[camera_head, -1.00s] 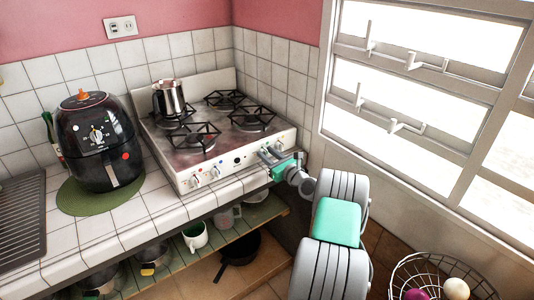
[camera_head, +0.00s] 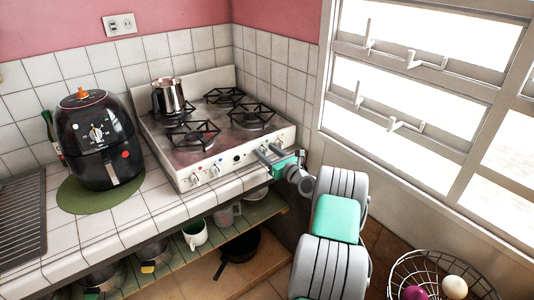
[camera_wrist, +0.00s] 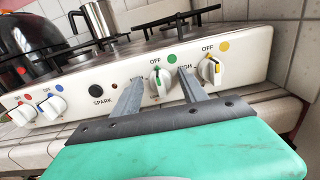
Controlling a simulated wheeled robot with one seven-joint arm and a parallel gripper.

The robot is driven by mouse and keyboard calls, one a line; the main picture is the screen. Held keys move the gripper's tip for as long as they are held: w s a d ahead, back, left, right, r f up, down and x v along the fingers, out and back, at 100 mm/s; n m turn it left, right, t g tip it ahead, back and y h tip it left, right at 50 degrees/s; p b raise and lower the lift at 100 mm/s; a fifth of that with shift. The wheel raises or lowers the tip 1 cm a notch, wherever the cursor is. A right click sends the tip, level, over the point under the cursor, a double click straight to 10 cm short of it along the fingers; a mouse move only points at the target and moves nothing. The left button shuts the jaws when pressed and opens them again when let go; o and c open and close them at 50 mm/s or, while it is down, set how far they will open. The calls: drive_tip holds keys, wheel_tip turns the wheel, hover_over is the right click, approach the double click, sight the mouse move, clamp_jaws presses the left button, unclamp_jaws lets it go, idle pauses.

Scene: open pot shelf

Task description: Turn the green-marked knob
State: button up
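In the wrist view the fingers appear on the left and right of the green-marked knob, with a gap on each side. I cannot tell how far the tips reach along it. In the head view my gripper (camera_head: 264,153) is at the right part of the stove front and hides this knob.
The yellow-marked knob (camera_wrist: 212,70) is close to the right finger. A blue-marked knob (camera_wrist: 53,106) and a red-marked knob (camera_wrist: 22,114) are farther left, past the black spark button (camera_wrist: 96,92). A metal pot (camera_head: 168,97) stands on the stove (camera_head: 215,140).

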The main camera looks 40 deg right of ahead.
drive_tip(key=shift+s, duration=0.1)
drive_tip(key=s+b, duration=0.1)
drive_tip(key=s, duration=0.6)
drive_tip(key=shift+s, duration=0.3)
drive_tip(key=shift+d, duration=0.1)
